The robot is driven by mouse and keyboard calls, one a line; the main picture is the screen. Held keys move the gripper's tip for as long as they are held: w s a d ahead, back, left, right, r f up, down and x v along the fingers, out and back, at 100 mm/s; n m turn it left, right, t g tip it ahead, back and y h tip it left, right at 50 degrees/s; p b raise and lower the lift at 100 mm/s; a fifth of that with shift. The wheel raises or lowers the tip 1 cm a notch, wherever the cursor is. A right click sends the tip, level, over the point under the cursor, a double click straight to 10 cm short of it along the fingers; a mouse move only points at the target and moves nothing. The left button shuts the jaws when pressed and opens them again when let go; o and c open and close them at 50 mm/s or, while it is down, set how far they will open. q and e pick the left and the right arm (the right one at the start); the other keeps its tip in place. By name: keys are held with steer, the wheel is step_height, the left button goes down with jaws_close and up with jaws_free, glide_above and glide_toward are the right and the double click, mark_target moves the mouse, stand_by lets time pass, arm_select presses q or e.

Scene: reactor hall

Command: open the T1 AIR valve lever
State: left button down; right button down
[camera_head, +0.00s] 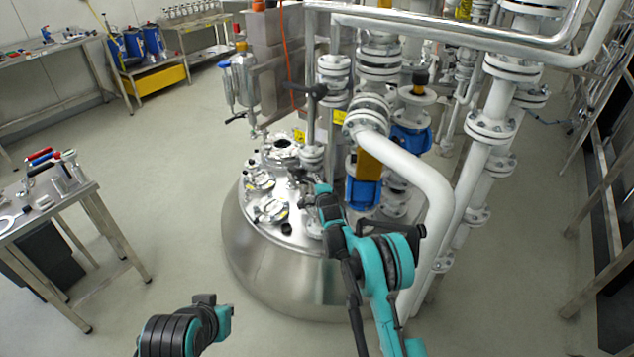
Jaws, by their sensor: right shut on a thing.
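The steel reactor vessel (275,262) stands in the middle of the head view, with valves and fittings on its lid. My right gripper (304,181) reaches over the lid from the right. It is shut on a small dark lever at the lid fittings, which I take to be the T1 AIR valve lever. The jaws hide most of the lever, and its angle is hard to tell. No T1 AIR lettering is readable. Part of my left arm (185,330) shows at the bottom left, away from the vessel; its gripper does not show.
White flanged pipes (425,180) rise close to the right of my right arm, with blue valve bodies (363,192) behind the gripper. A steel table (50,212) with tools stands at the left. The floor between table and vessel is clear.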

step_height(320, 180, up, 2)
steer(key=shift+w+a+r+n+g+h+p, duration=0.2)
steer(key=shift+n+g+h+p, duration=0.35)
steer(key=shift+p, duration=0.35)
steer(key=shift+w+a+r+n+g+h+p, duration=0.2)
steer(key=shift+r+n+g+h+p, duration=0.15)
steer(key=shift+r+n+g+p, duration=0.15)
steer(key=shift+w+a+r+n+g+h+p, duration=0.1)
steer(key=shift+a+r+n+g+h+p, duration=0.1)
steer(key=shift+r+n+g+h+p, duration=0.25)
steer(key=c, duration=1.4)
jaws_free()
steer(key=shift+f, duration=0.1)
steer(key=v, duration=1.2)
